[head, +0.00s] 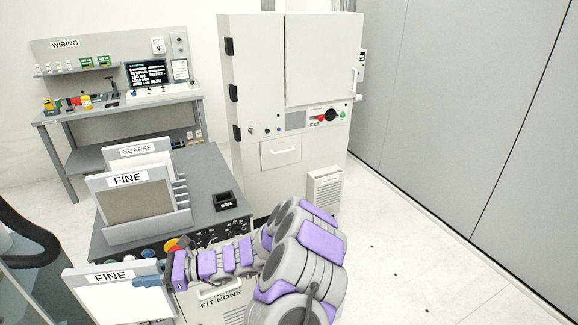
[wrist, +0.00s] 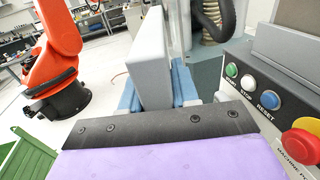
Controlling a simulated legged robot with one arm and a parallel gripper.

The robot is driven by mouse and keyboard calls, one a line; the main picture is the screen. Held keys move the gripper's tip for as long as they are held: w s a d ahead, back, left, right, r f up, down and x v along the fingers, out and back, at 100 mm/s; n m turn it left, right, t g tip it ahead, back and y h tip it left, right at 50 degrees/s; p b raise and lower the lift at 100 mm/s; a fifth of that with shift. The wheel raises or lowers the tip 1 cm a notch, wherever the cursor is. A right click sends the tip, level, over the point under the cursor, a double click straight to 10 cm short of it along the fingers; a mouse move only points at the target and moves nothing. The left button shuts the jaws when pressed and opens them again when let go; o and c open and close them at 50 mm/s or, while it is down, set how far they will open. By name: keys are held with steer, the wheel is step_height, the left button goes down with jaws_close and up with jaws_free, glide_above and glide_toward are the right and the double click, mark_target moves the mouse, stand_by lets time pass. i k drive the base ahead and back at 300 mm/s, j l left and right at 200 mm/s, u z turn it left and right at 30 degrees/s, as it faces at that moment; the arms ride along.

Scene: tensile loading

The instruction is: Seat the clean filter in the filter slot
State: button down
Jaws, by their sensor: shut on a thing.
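A white-faced filter labelled FINE (head: 108,300) is in my gripper (head: 150,282) at the lower left of the head view. In the wrist view the filter (wrist: 149,62) stands upright, edge-on, between the blue fingers (wrist: 155,92). The gripper is shut on it near its right side, and it hangs in front of the grey cabinet. A second FINE filter (head: 135,203), with a grey-brown face, stands in a rack on the cabinet top, in front of a COARSE filter (head: 140,150). I cannot make out the open filter slot.
The grey cabinet (head: 205,190) carries a red stop button (head: 172,245), also in the wrist view (wrist: 300,146), close to the gripper's right. An orange robot arm (wrist: 55,60) and green crate (wrist: 22,155) are at left. A tall cabinet (head: 270,185) stands behind; floor at right is clear.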

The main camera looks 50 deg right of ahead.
mark_target(327, 191)
steer(key=k+z, duration=0.2)
steer(key=z, duration=0.25)
steer(key=k+l+z, duration=0.1)
steer(key=z, duration=0.3)
steer(key=i+j+z, duration=0.15)
steer(key=i+z, duration=0.2)
steer(key=z, duration=0.15)
steer(key=i+j+z, duration=0.3)
steer(key=z, duration=0.2)
